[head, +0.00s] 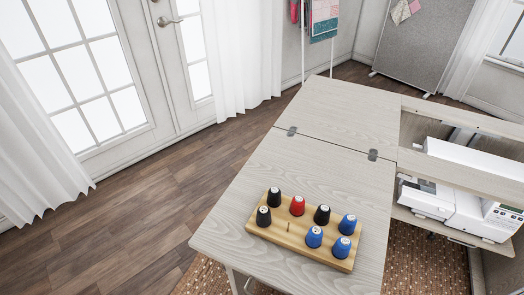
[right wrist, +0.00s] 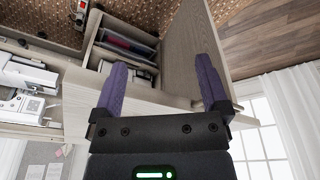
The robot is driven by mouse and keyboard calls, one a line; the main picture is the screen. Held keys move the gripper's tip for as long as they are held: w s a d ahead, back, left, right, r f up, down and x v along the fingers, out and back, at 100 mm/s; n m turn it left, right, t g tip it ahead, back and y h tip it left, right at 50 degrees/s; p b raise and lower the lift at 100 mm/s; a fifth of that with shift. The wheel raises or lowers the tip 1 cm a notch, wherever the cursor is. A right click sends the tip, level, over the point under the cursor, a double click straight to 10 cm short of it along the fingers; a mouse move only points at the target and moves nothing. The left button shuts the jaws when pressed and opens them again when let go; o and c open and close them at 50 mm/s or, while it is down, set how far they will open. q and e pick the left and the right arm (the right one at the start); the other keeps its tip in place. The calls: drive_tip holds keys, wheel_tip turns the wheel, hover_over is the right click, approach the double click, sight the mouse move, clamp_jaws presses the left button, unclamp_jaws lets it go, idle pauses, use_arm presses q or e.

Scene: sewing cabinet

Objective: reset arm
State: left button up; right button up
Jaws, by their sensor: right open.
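My right gripper (right wrist: 161,78) shows in the right wrist view, with two purple fingers spread wide apart. Nothing is between the fingers. The picture in that view is upside down, with the floor at the top and the curtain at the bottom right. Beyond the fingers are a pale wood panel and a cabinet compartment (right wrist: 125,48) with dark and coloured items inside. Neither gripper shows in the head view, and my left gripper is in no view.
In the head view, a wooden rack (head: 286,237) with several black, red and blue spools stands on the pale cabinet table (head: 262,180). A white sewing machine (head: 462,208) sits in the cabinet at right. Wood floor (head: 140,215) at left is clear; white curtains (head: 38,140) hang by the doors.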

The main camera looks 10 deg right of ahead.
use_arm(q)
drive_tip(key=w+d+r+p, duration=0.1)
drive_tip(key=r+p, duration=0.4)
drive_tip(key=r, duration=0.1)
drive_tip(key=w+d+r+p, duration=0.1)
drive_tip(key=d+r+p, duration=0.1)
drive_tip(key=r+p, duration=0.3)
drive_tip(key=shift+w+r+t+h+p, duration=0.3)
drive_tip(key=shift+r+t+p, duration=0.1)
drive_tip(key=shift+p, duration=0.05)
use_arm(e)
drive_tip(key=s+d+f, duration=0.1)
drive_tip(key=s+f, duration=0.3)
drive_tip(key=s, duration=0.3)
drive_tip(key=s+d+f+g, duration=0.1)
drive_tip(key=s+f, duration=0.3)
drive_tip(key=s, duration=0.4)
drive_tip(key=shift+s+d+f+n, duration=0.2)
drive_tip(key=shift+d+n, duration=0.1)
drive_tip(key=shift+d, duration=0.3)
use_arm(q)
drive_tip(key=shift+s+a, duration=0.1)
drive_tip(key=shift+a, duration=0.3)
